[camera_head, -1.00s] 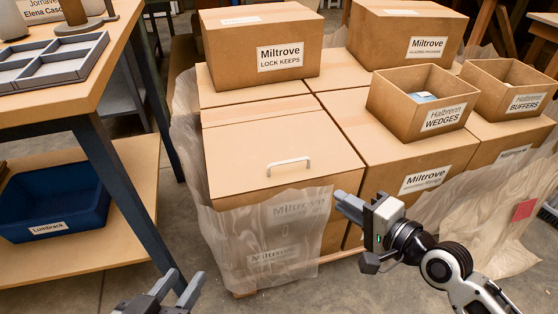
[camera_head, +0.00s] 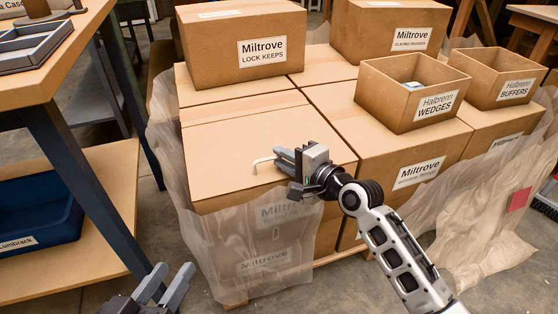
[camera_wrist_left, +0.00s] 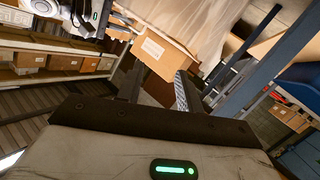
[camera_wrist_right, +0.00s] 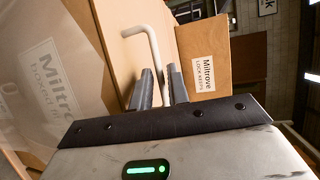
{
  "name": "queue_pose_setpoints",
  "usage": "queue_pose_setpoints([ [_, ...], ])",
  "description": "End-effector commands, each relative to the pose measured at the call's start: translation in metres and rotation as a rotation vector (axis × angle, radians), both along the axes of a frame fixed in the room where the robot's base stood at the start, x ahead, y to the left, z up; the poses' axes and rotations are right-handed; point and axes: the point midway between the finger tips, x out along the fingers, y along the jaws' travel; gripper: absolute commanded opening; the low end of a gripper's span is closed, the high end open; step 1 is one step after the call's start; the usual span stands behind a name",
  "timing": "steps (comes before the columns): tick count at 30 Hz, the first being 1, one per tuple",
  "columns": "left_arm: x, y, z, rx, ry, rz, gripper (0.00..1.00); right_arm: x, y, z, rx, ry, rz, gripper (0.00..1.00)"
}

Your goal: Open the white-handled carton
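The white-handled carton (camera_head: 225,155) sits at the front left of the carton stack, its top lying flat and closed. Its white handle (camera_head: 262,159) stands on the top near the front edge. My right gripper (camera_head: 279,158) is at the handle's right end. In the right wrist view, the handle (camera_wrist_right: 152,48) runs down between the two slightly parted fingers (camera_wrist_right: 162,78); I see no clear grip on it. My left gripper (camera_head: 168,280) is open and empty, low in front of the stack and away from the carton. It also shows in the left wrist view (camera_wrist_left: 157,82).
A Lock Keeps carton (camera_head: 245,45) stands behind the handle. An open Wedges box (camera_head: 380,100) and a Buffers box (camera_head: 480,80) stand to the right. Clear wrap (camera_head: 270,240) hangs over the stack's front. A workbench (camera_head: 60,75) with a blue bin (camera_head: 35,215) is at left.

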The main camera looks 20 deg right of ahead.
Motion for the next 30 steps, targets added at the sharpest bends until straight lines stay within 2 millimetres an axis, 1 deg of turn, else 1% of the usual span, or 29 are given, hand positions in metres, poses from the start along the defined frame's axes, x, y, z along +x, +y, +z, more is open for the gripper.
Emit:
queue_pose_setpoints([
  [1,0.000,0.000,-0.002,-0.011,-0.001,-0.001,0.36,0.006,0.002,-0.003,0.000,-0.001,-0.001,0.17],
  [5,0.000,-0.001,0.002,-0.032,-0.004,-0.003,0.36,0.014,0.006,-0.003,0.000,0.000,-0.001,0.17],
  [14,0.001,-0.002,0.006,-0.042,-0.010,0.000,0.36,0.016,0.007,-0.003,-0.001,0.000,-0.001,0.17],
  [15,0.001,-0.002,0.006,-0.043,-0.011,0.000,0.36,0.016,0.007,-0.003,-0.001,0.000,-0.001,0.11],
  [16,0.001,-0.002,0.006,-0.044,-0.011,0.002,0.36,0.016,0.007,-0.003,-0.001,0.000,-0.001,0.03],
  [17,0.001,-0.002,0.006,-0.044,-0.011,0.002,0.36,0.016,0.007,-0.003,-0.001,0.000,-0.001,0.00],
  [24,0.001,-0.002,0.009,-0.041,-0.012,0.002,0.36,0.016,0.007,-0.001,-0.001,0.002,-0.001,0.00],
  [29,0.002,-0.001,0.015,-0.011,0.000,0.001,0.36,0.017,0.007,0.007,-0.001,0.019,-0.002,0.00],
  [30,0.002,0.000,0.014,0.010,0.011,0.001,0.36,0.018,0.007,0.011,-0.002,0.028,-0.002,0.00],
])
